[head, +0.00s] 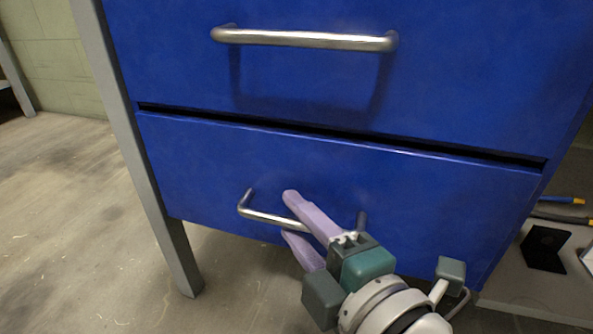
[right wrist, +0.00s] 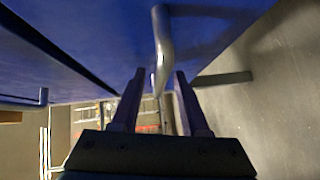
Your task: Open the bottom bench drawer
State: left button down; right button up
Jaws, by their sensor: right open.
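The bottom bench drawer (head: 420,190) is blue and its front sits below the upper drawer, with a thin dark gap between them. Its silver bar handle (head: 268,219) is partly hidden behind my right gripper. My right gripper (head: 288,214) has two lilac fingers, one above and one below the handle bar, open around it. In the right wrist view the handle (right wrist: 161,50) runs between the two open fingers (right wrist: 158,72). I cannot tell whether either finger touches the bar. My left gripper is in neither view.
The upper blue drawer (head: 300,75) has its own silver handle (head: 305,39). A grey bench leg (head: 135,150) stands at the left. On the right, a low shelf (head: 520,290) holds a black piece (head: 543,247) and tools. The concrete floor at left is clear.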

grip_shut()
dwell(1.4)
